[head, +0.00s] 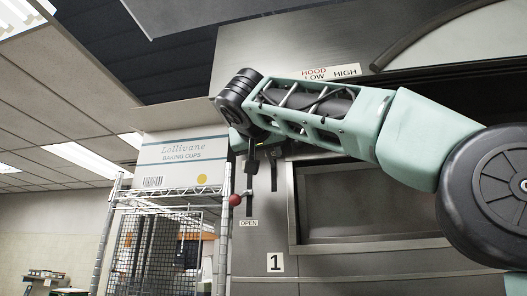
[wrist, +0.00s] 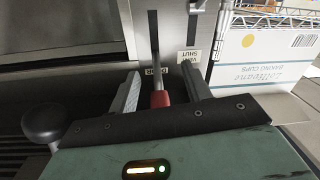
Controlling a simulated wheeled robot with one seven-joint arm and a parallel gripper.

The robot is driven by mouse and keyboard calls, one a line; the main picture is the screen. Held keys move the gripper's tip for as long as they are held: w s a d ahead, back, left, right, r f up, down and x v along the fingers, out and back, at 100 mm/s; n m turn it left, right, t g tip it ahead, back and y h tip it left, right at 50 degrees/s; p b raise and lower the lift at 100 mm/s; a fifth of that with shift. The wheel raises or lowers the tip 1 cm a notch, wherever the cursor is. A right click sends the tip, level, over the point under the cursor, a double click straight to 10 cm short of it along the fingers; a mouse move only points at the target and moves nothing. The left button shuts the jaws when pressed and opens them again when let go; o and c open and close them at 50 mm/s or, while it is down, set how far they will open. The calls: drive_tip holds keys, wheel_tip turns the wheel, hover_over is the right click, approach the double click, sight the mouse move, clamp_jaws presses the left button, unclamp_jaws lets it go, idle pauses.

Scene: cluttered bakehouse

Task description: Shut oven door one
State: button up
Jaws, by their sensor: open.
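Oven one is a grey steel front with a "1" plate (head: 275,263). A framed, recessed opening or pane (head: 365,203) is to the right; I cannot tell whether its door is open. My gripper (head: 258,180) is above and slightly right of the knob, fingers pointing down. In the wrist view the red knob (wrist: 160,98) shows between the open fingers of my gripper (wrist: 162,88); contact cannot be told.
A wire rack (head: 160,240) stands left of the oven, with a white "Lollivane" baking cups box (head: 180,160) on top, close to my gripper. The hood (head: 290,45) overhangs above my arm. A round black knob (wrist: 43,122) shows at left in the wrist view.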

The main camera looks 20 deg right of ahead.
clamp_jaws()
idle(0.5)
drive_tip(key=c, duration=1)
unclamp_jaws()
drive_tip(key=o, duration=1)
drive_tip(key=shift+s+a, duration=0.1)
drive_tip(key=b+v, duration=0.4)
drive_tip(key=v, duration=1.3)
drive_tip(key=shift+s, duration=0.1)
